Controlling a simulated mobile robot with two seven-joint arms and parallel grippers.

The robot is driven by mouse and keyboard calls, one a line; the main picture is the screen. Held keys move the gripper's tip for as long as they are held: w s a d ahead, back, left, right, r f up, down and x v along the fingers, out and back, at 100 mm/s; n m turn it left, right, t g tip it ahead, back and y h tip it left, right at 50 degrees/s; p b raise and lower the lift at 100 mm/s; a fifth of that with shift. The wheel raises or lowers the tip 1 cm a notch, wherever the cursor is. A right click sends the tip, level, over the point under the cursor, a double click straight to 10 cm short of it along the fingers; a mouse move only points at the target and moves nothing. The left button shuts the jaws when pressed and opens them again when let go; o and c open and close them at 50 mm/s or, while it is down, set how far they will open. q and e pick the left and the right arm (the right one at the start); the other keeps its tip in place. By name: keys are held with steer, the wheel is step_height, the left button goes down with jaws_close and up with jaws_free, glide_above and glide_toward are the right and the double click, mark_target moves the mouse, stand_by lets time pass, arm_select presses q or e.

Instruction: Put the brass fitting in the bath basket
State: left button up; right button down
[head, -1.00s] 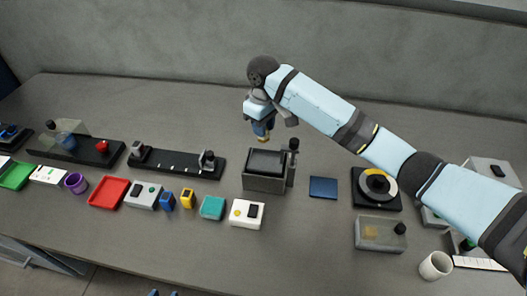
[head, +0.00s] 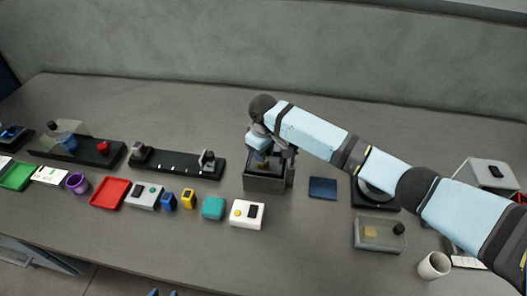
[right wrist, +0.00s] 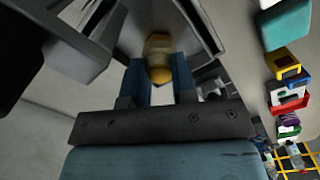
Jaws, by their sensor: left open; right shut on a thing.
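The brass fitting (right wrist: 158,60) is a yellow piece between the blue fingers of my right gripper (right wrist: 159,82) in the right wrist view. In the head view my right gripper (head: 262,163) is shut on it, low over the opening of the dark grey bath (head: 264,184). The arm and gripper hide most of the basket, and I cannot tell whether the fitting touches it. My left gripper (head: 164,293) shows only as two blue fingertips, apart and empty, at the bottom edge of the head view.
A dark post stands at the bath's right side, close to my gripper. A navy pad (head: 323,188) lies to the right, and a white box with a yellow button (head: 247,214) stands in front. A black rail fixture (head: 176,163) is to the left. The table behind is clear.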

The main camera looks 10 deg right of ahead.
steer(key=shift+f, duration=0.15)
steer(key=c, duration=0.9)
jaws_free()
steer(key=shift+r, duration=0.35)
step_height(320, 180, up, 12)
steer(key=shift+f+b, duration=0.15)
steer(key=shift+b, duration=0.5)
